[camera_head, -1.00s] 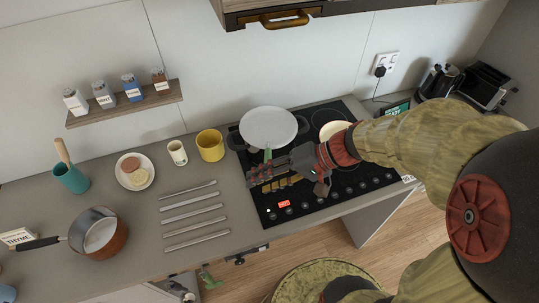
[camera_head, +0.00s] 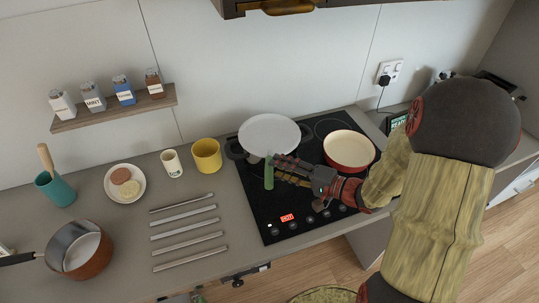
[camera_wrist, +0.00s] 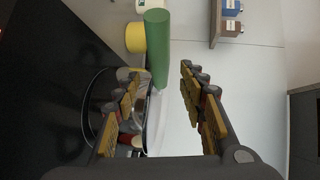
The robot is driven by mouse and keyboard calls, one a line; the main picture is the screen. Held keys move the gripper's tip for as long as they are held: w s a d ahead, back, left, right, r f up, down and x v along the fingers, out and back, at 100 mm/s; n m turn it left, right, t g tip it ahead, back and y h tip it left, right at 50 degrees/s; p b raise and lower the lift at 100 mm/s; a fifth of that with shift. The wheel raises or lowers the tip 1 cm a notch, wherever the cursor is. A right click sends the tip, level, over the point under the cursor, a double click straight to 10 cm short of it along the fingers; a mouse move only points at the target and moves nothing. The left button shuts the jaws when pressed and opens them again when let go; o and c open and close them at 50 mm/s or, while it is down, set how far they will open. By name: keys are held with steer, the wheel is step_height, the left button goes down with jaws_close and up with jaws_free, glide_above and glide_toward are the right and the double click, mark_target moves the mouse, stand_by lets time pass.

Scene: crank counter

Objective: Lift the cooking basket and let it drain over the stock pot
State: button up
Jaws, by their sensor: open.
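The stock pot (camera_head: 235,151) stands on the back left of the black hob, dark side handles showing. A pale round top (camera_head: 268,133) fills its mouth in the head view; I cannot tell whether that is a lid or contents. A green upright handle (camera_head: 269,173), apparently the cooking basket's, shows at the pot's front; the basket body is hidden. My gripper (camera_head: 281,168) is open, pointing left at this handle. In the wrist view the green handle (camera_wrist: 157,45) shows between my open fingers (camera_wrist: 158,72), with gaps on both sides.
A red pan (camera_head: 349,151) stands right of the pot, close to my wrist. A yellow mug (camera_head: 207,155), white cup (camera_head: 172,163), plate (camera_head: 109,184) and metal bars (camera_head: 186,222) lie left of the hob. A cupboard (camera_head: 290,5) hangs above.

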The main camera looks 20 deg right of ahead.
mark_target(269, 160)
steer(key=shift+x, duration=2.3)
steer(key=shift+s, duration=0.1)
jaws_close()
